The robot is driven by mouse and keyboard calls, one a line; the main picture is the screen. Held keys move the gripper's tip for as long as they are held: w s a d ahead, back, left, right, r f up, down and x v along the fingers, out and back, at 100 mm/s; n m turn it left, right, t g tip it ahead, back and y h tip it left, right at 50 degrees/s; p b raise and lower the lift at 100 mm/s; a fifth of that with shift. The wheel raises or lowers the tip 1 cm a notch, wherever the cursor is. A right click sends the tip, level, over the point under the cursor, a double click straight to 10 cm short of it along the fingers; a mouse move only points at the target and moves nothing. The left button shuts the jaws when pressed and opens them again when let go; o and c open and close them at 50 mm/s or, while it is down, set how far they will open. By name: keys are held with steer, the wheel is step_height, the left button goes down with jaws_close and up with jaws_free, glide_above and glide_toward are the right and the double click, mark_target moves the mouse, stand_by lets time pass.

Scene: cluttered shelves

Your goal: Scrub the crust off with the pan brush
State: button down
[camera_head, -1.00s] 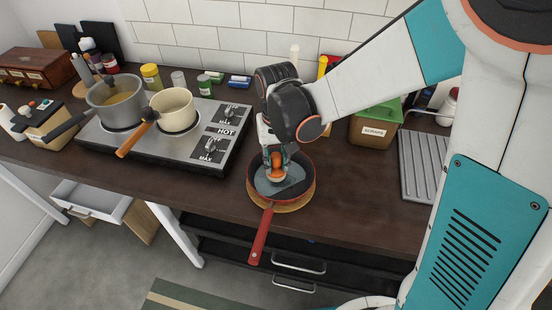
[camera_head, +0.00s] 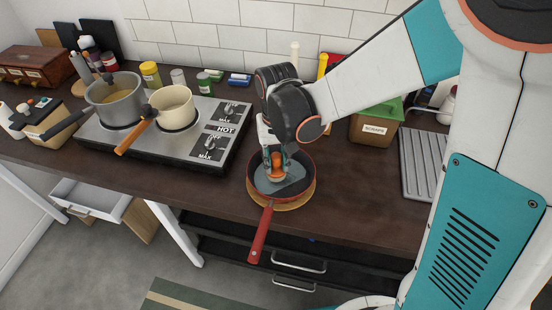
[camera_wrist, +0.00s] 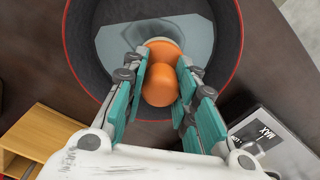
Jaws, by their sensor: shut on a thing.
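The pan (camera_head: 299,186) is dark inside with a red rim and a red handle (camera_head: 259,236) pointing to the front. It sits on a round wooden trivet (camera_head: 302,203). A flat grey-blue patch (camera_head: 296,187) covers part of its floor and also shows in the wrist view (camera_wrist: 115,45). My gripper (camera_head: 275,161) points down into the pan, shut on the orange knob of the pan brush (camera_head: 277,173). In the wrist view the orange knob (camera_wrist: 160,75) lies between the teal finger pads. The brush's pale lower part is at the patch; its bristles are hidden.
A hot plate (camera_head: 185,150) with a grey pot (camera_head: 114,98) and a cream pot (camera_head: 173,108) stands on the left. A green-lidded scraps box (camera_head: 374,130) and a ribbed metal tray (camera_head: 423,165) are on the right. Counter between pan and tray is clear.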

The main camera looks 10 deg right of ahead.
steer(key=shift+f, duration=0.15)
steer(key=shift+s+d, duration=0.1)
steer(key=shift+s+d, duration=1.1)
steer(key=shift+s, duration=0.15)
